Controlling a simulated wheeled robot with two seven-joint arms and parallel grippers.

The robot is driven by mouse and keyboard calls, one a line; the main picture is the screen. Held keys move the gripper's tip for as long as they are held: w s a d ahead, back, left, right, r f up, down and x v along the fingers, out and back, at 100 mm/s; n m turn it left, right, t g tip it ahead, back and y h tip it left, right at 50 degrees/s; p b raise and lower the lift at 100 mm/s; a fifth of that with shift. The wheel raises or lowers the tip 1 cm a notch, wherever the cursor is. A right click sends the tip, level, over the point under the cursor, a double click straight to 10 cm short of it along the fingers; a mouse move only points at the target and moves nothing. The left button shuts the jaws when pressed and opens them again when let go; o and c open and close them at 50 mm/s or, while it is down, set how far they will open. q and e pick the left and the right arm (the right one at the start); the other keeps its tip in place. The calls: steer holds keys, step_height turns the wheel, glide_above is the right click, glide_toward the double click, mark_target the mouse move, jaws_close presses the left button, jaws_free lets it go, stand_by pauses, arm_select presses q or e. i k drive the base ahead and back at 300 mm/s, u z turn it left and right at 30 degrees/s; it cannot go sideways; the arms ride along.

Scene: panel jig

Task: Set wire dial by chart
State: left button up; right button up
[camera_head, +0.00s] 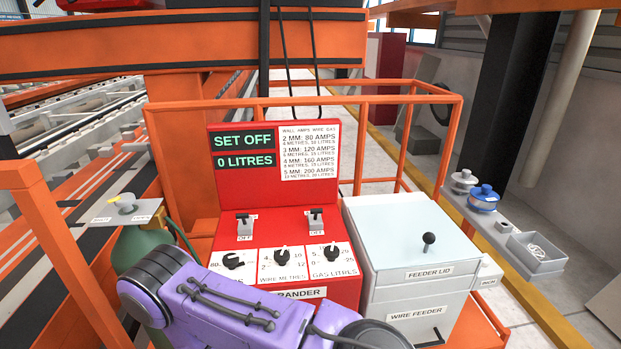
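The wire dial (282,254) is a black knob on a white plate marked "WIRE METRES", in the middle of the red welder's (290,285) sloping front. Its exact setting is too small to read. The chart (309,150) is a white panel on the red upright back, listing wall thickness with amps, wire and gas. Its large lines run from 2 MM: 80 AMPS to 5 MM: 200 AMPS; the small lines are hard to read. A display (243,150) beside it reads "SET OFF" and "0 LITRES". Neither of my grippers is in view.
My purple arm link crosses the bottom, partly covering the amps dial's (233,261) plate. The gas dial (331,252) is right of the wire dial. Two switches (244,224) (315,218) above are labelled OFF. A grey wire feeder (418,295) stands right; a green cylinder (140,246) left.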

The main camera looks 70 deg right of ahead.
mark_target(281, 257)
steer(key=z, duration=4.3)
steer(key=k, duration=0.45)
steer(key=u, duration=0.6)
